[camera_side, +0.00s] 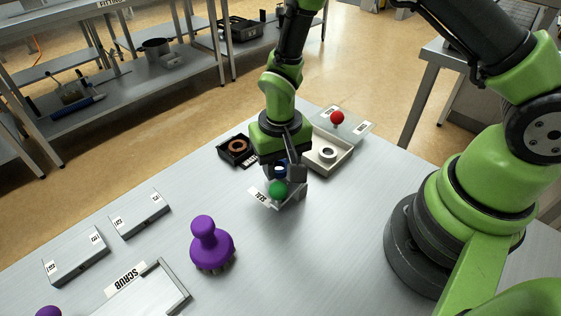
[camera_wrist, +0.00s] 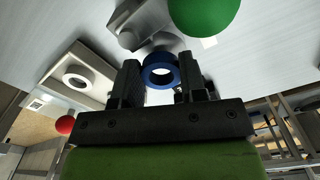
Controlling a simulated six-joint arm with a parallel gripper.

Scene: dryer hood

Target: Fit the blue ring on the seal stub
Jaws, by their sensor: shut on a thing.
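The blue ring (camera_wrist: 149,69) is held between the two dark fingers of my gripper (camera_wrist: 161,80) in the wrist view, its hole open to view. In the side view my gripper (camera_side: 284,170) points down over the seal fixture (camera_side: 292,195), and the blue ring (camera_side: 280,168) shows between the fingers. A green ball (camera_side: 278,189) stands in front of the fixture and hides part of it. In the wrist view a grey form, apparently the stub fixture (camera_wrist: 139,25), lies just beyond the ring. Whether ring and stub touch, I cannot tell.
A white tray (camera_side: 340,160) with a pale ring is right of my gripper; a black tray (camera_side: 226,153) with a brown ring is left. A red ball (camera_side: 337,117) tops a clear plate behind. A purple knobbed brush (camera_side: 211,245) stands front left.

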